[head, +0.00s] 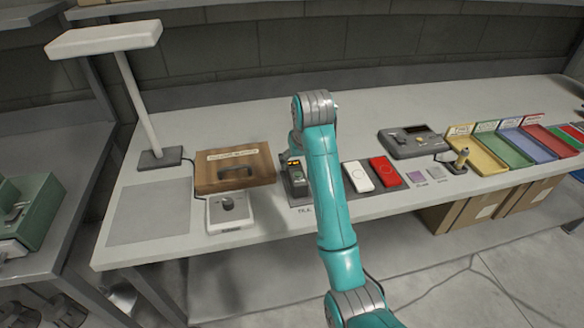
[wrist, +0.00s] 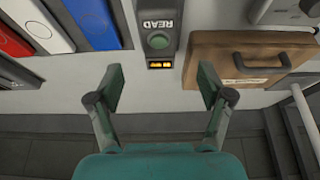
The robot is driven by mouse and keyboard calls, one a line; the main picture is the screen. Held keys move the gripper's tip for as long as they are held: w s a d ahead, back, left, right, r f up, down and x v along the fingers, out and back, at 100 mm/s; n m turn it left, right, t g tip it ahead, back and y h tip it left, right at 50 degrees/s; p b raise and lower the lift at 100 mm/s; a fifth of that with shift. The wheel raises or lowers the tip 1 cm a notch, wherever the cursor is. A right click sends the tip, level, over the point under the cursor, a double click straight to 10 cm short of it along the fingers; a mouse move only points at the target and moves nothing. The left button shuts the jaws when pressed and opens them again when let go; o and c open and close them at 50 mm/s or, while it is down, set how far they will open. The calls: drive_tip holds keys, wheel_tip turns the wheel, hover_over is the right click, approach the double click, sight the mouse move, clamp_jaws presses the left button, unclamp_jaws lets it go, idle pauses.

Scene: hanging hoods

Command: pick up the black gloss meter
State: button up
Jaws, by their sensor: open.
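In the head view my gripper is hidden behind the arm.
White (head: 357,177) and red (head: 386,172) meters lie right of the arm. A wooden case (head: 235,170) and white scale (head: 230,212) stand left.

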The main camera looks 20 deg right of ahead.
sight(296, 172)
drive_tip(key=shift+w, duration=0.3)
drive_tip(key=shift+x, duration=5.25)
drive_tip(key=shift+s, duration=0.1)
clamp_jaws()
wheel_tip(296, 172, up, 10)
drive_tip(key=shift+r, duration=0.1)
